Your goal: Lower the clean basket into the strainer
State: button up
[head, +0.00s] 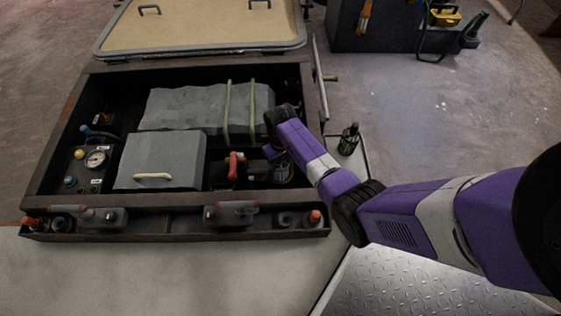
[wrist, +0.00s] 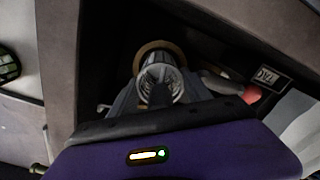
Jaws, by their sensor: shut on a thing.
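My gripper (head: 274,152) reaches down into the right end of the dark open locker. In the wrist view its jaws (wrist: 158,98) are shut on the clean basket (wrist: 160,76), a pale ribbed metal cylinder. A tan ring, which looks like the strainer's rim (wrist: 160,48), shows around and behind the basket's end. The strainer (head: 284,174) also shows in the head view as a grey round body under my gripper. I cannot tell how far the basket is inside it; my wrist hides part of this.
A red-handled valve (head: 234,165) stands just left of the strainer. A dark green basket (head: 348,139) stands on the ledge right of the locker. A grey lidded box (head: 160,158) and a strapped grey block (head: 190,107) fill the locker's left and back. The locker walls are close around my gripper.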

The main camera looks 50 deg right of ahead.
jog(key=shift+f, duration=0.5)
jog(key=o, duration=1.5)
jog(key=shift+r, duration=0.1)
jog(key=shift+a, duration=0.15)
jog(key=shift+w, duration=0.1)
jog(key=r+p, duration=0.2)
jog(key=r, duration=0.2)
jog(key=r+p, duration=0.2)
jog(key=r, duration=0.2)
jog(key=shift+d+p, duration=0.2)
jog(key=shift+p, duration=0.15)
jog(key=shift+f, duration=0.1)
